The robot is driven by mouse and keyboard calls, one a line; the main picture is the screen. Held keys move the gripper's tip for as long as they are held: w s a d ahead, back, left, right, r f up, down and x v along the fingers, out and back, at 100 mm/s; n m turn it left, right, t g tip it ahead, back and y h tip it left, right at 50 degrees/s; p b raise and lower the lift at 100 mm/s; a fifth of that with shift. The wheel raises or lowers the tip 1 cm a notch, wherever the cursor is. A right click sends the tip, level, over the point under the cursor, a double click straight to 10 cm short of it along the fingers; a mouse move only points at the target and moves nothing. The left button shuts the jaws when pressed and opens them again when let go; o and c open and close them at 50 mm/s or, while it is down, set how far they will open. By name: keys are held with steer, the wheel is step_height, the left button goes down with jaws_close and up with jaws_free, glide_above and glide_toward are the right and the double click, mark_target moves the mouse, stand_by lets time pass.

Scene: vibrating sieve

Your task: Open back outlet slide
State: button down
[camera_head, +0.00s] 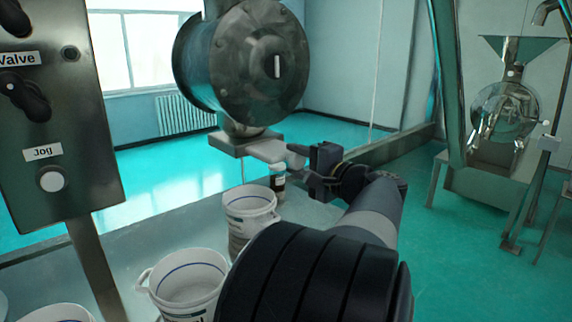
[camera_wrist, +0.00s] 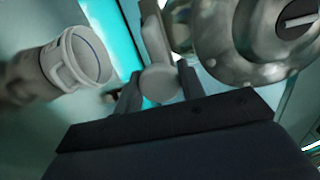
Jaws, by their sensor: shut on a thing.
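The back outlet slide (camera_head: 268,150) is a pale flat piece at the outlet under the round metal drum (camera_head: 203,58). In the wrist view the slide (camera_wrist: 155,40) is a grey bar with a rounded end. My gripper (camera_head: 297,160) reaches in from the right and is shut on the slide's outer end. In the wrist view my gripper (camera_wrist: 159,84) has one finger on each side of the rounded end. The contact is partly hidden in the head view. How far the slide is pulled out I cannot tell.
Another bucket (camera_head: 187,280) stands nearer. A control panel (camera_head: 82,150) with valve and jog controls is at the left. Open floor (camera_head: 425,255) lies to the right.

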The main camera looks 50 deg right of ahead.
steer(key=shift+s, duration=0.2)
steer(key=c, duration=0.9)
jaws_free()
steer(key=shift+c, duration=0.2)
steer(key=s+a+b, duration=0.1)
steer(key=s, duration=0.9)
steer(key=shift+s, duration=0.3)
steer(key=shift+w+a, duration=0.1)
steer(key=w, duration=0.3)
steer(key=w+d+p, duration=0.1)
steer(key=w, duration=0.7)
steer(key=shift+d, duration=0.15)
